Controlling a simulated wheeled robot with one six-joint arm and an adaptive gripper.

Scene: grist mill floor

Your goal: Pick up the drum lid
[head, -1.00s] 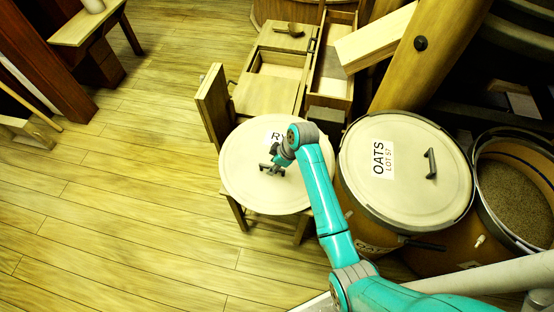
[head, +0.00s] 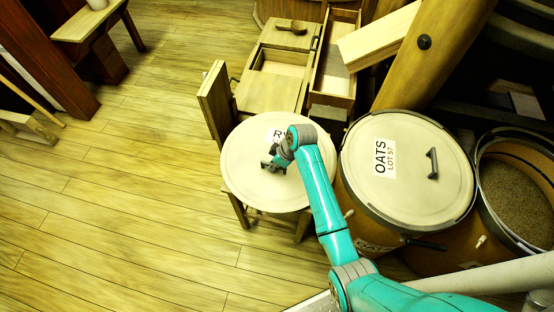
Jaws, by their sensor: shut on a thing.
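A round pale drum lid (head: 240,175) lies over the seat of a wooden chair, its label partly hidden and starting with "R". My gripper (head: 273,166) is over the middle of this lid, shut on its dark handle, which is mostly hidden by the fingers. The lid looks level; I cannot tell whether it touches the seat. A second lid (head: 408,200), labelled "OATS LOT 57", sits on a drum to the right with its dark handle (head: 432,164) free.
An open drum of grain (head: 515,195) stands at the far right. A wooden cabinet with an open drawer (head: 333,70) and a scoop (head: 292,27) on top is behind the chair (head: 216,100). A thick slanting post (head: 425,60) rises behind the oats drum.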

